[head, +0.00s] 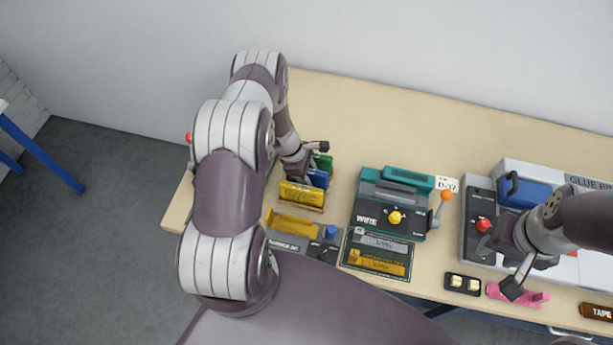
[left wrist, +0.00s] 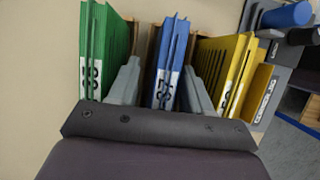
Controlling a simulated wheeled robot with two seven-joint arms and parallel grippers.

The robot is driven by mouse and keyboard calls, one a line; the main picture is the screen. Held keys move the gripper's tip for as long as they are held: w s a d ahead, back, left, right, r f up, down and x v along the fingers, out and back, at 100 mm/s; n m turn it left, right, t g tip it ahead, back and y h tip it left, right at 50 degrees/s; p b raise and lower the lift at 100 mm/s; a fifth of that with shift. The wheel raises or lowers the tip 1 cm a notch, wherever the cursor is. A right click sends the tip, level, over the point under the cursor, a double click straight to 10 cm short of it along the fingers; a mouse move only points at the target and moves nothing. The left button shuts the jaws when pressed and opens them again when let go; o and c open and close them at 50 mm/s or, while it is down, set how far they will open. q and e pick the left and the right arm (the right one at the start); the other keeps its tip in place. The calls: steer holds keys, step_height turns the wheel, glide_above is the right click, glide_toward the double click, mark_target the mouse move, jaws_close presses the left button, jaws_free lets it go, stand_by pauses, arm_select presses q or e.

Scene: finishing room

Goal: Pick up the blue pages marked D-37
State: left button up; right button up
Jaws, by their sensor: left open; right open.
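The blue pages (left wrist: 168,60) stand upright in the middle of a wooden rack (left wrist: 144,40), with a white label whose print is hard to read. Green pages (left wrist: 98,45) stand to their left and yellow pages (left wrist: 225,62) to their right. In the head view the blue pages (head: 318,179) are partly hidden by my left gripper (head: 306,166). My left gripper is open, with one grey finger on each side of the blue pages; I cannot tell whether they touch. My right gripper (head: 508,274) is open and empty above the right part of the table.
A grey device (head: 290,245) is in front of the rack. A glue binder (head: 590,192), a pink tool (head: 530,299) and a tape box (head: 597,311) lie at right. The table's back is clear.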

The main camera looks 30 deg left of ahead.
arm_select(q)
steer(key=shift+s+d+f, duration=0.1)
steer(key=shift+f+b, duration=0.15)
steer(key=shift+b, duration=0.25)
stand_by(0.3)
jaws_close()
